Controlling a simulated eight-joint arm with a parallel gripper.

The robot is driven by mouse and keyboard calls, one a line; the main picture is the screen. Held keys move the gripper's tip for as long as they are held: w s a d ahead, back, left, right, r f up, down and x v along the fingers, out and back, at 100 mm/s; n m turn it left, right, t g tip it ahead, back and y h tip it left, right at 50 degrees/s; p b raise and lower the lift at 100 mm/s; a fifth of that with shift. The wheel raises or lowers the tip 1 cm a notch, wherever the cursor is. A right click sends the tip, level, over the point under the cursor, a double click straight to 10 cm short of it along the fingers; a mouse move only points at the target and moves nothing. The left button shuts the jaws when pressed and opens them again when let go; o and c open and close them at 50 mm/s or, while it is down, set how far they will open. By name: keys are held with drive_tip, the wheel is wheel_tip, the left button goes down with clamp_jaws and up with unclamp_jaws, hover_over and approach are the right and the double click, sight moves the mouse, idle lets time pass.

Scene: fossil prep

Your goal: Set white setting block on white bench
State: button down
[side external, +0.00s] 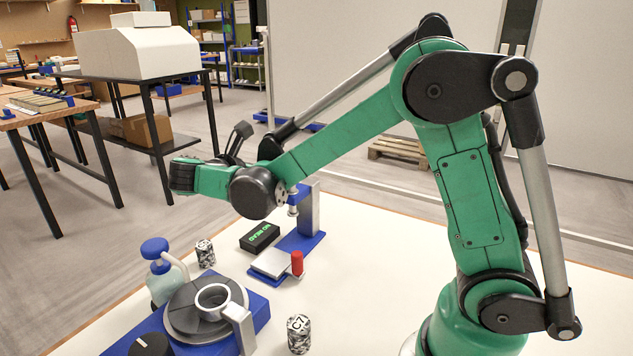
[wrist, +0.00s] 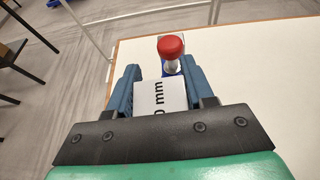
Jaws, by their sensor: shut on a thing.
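My gripper (wrist: 160,78) is shut on the white setting block (wrist: 161,95). In the wrist view the block sits between the two blue fingers, its pale face showing black print that ends in "0 mm". In the side view my arm reaches left above the work, and I cannot make out the fingers or the block there. The white bench (side external: 362,285) spreads below my arm. Its bare top also shows in the wrist view (wrist: 262,62). I cannot tell the gap between block and bench.
A blue-based gauge stand (side external: 309,208) with a red cylinder (side external: 297,263) stands mid-bench beside a black display box (side external: 260,237). A blue-based turntable (side external: 205,308), a blue-topped bottle (side external: 163,280) and patterned cylinders (side external: 299,334) occupy the front left. A red knob (wrist: 171,47) lies just beyond my fingers.

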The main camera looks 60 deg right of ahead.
drive_tip(key=w+a+r+n+t+y, duration=0.2)
drive_tip(key=a+r+n+t+y, duration=0.6)
drive_tip(key=n+t, duration=0.4)
wheel_tip(320, 180, up, 2)
drive_tip(key=shift+w+a+r+n+y, duration=0.15)
drive_tip(key=shift+w+a+n+y, duration=0.2)
drive_tip(key=shift+n+y, duration=0.55)
drive_tip(key=d+f+m+g+h, duration=0.1)
drive_tip(key=d+m+g+h, duration=0.1)
drive_tip(key=m+g+h, duration=0.1)
drive_tip(key=s+d+f+m+g+h, duration=0.1)
drive_tip(key=d+m+g+h, duration=0.2)
drive_tip(key=m, duration=0.1)
drive_tip(key=d+f+m+g+h, duration=0.1)
drive_tip(key=d+m+g+h, duration=0.2)
drive_tip(key=m, duration=0.1)
drive_tip(key=shift+s+f, duration=0.2)
drive_tip(key=shift+f, duration=0.15)
drive_tip(key=m+g, duration=0.1)
drive_tip(key=s+m+g, duration=0.1)
drive_tip(key=g, duration=0.1)
drive_tip(key=shift+s+d+f+m+h, duration=0.15)
drive_tip(key=shift+d+m+h, duration=0.15)
drive_tip(key=shift+d+m, duration=0.1)
